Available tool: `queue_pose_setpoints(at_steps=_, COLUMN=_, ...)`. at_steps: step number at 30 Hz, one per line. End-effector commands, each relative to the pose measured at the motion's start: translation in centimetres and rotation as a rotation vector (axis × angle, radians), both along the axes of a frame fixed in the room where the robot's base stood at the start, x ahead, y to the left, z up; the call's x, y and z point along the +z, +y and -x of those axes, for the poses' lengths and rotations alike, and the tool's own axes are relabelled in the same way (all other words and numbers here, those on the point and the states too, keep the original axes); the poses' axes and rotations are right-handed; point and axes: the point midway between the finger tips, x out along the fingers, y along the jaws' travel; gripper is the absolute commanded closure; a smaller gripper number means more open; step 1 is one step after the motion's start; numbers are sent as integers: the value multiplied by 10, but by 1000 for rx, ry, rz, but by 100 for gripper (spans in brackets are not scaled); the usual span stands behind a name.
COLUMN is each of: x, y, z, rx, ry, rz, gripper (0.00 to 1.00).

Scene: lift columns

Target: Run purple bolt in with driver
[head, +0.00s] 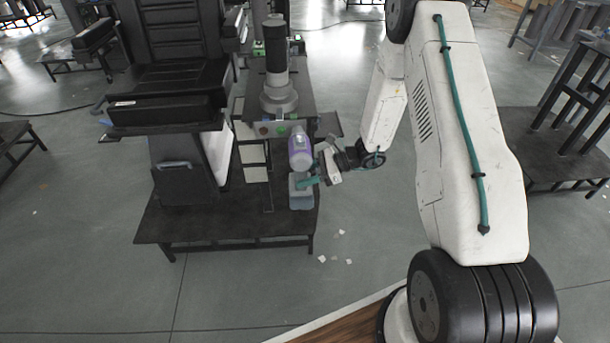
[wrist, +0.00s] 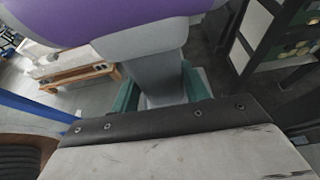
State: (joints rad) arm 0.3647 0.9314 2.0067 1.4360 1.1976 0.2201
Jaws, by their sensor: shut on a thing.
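The driver (head: 299,150) has a purple and grey body with a grey base below its handle. My gripper (head: 308,182) is shut on the driver's handle and holds it upright at the front of the lift column (head: 278,95). In the wrist view, the grey handle (wrist: 152,78) sits between the green fingers of my gripper (wrist: 155,92), with the purple housing above it. The driver's nose points toward the column's front panel (head: 265,129). I cannot make out the purple bolt; the driver's body covers that part of the panel.
A black padded seat (head: 170,75) stands left of the column on a dark low platform (head: 215,222). Small white scraps (head: 337,255) lie on the floor in front. A dark table (head: 555,145) stands at the right.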

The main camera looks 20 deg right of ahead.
Motion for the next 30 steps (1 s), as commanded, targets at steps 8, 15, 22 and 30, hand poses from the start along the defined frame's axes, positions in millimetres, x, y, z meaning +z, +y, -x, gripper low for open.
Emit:
queue_pose_setpoints(at_steps=8, x=2, y=0, z=1, rx=-5, ry=-3, rz=0, gripper=96)
queue_pose_setpoints(at_steps=15, x=1, y=4, z=14, rx=-3, ry=-3, rz=0, gripper=96)
queue_pose_setpoints(at_steps=22, x=1, y=8, z=26, rx=-4, ry=-2, rz=0, gripper=96)
queue_pose_setpoints(at_steps=30, x=1, y=13, z=39, rx=-3, ry=-1, rz=-1, gripper=96)
